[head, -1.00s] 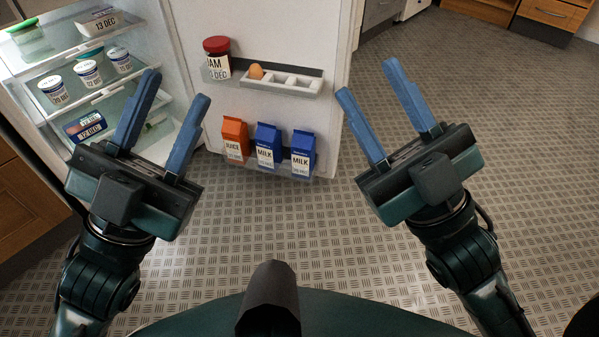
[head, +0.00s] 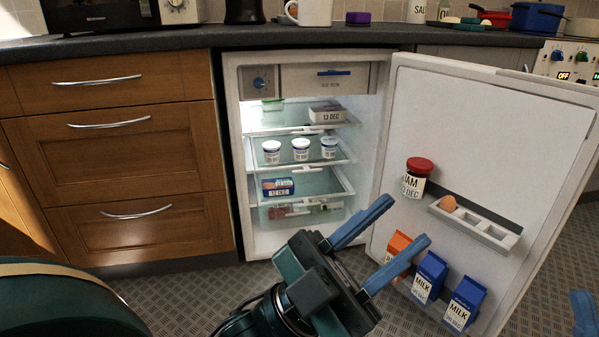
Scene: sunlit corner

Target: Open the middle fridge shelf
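The fridge (head: 233,160) stands open under the counter, its door (head: 490,120) swung out to the right. The middle fridge shelf (head: 318,168) is a glass shelf with a pale front rim. Three white pots (head: 300,150) stand on it. It appears pushed in, level with the shelves above and below. My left gripper (head: 406,222) is open and empty, its blue fingers pointing up and right. In the picture it sits below and right of the shelf, overlapping the door's lower left. Only a blue finger of my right gripper (head: 585,312) shows at the lower right edge.
The door racks hold a jam jar (head: 417,178), an egg (head: 448,203), a juice carton (head: 398,252) and two milk cartons (head: 429,278). A boxed item (head: 326,114) lies on the upper shelf, a blue pack (head: 278,187) on the lower.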

